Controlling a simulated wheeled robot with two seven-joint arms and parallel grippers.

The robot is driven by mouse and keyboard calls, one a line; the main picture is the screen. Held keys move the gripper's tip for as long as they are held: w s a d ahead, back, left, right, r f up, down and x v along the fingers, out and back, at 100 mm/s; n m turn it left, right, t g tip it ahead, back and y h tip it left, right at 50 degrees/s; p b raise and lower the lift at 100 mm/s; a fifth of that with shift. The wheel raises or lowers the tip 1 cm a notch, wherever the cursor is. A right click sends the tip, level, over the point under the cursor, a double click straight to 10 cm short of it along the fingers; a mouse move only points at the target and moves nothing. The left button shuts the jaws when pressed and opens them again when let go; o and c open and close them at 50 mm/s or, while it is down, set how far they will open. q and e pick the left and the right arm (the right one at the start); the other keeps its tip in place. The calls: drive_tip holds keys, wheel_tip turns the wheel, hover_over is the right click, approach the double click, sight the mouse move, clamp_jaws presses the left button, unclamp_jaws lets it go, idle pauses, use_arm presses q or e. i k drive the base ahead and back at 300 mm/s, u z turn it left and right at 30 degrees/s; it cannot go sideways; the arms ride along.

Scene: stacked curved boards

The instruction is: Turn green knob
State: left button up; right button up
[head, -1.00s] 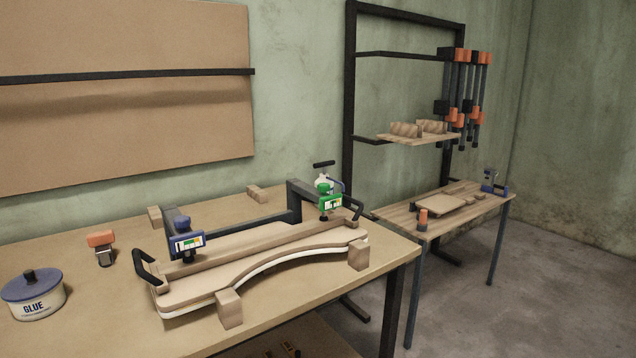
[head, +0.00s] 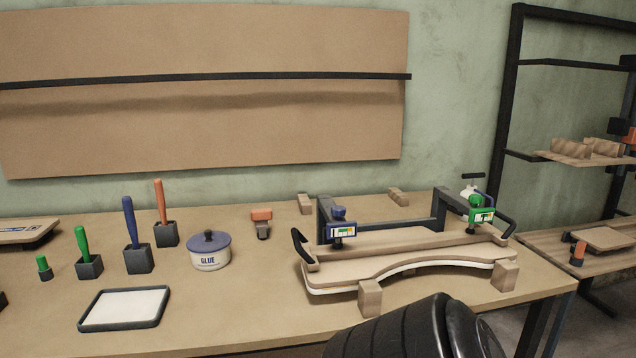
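A blue knob (head: 339,212) with a blue-framed gauge (head: 342,231) is on the left-hand clamp. The stacked curved boards (head: 400,262) lie under the clamps, between wooden blocks on the workbench. A dark, rounded part of my arm shows at the bottom, in front of the bench. Neither gripper's fingers are in view.
A glue tub (head: 209,252), an orange-topped tool (head: 262,222), several coloured handles in black holders and a white-surfaced tray (head: 124,308) stand on the bench (head: 230,310) to the left. A shelf rack and second table stand at the right.

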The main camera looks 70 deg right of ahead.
sight(476, 200)
drive_tip(key=u, duration=0.65)
drive_tip(key=k, duration=1.7)
drive_tip(key=z, duration=0.75)
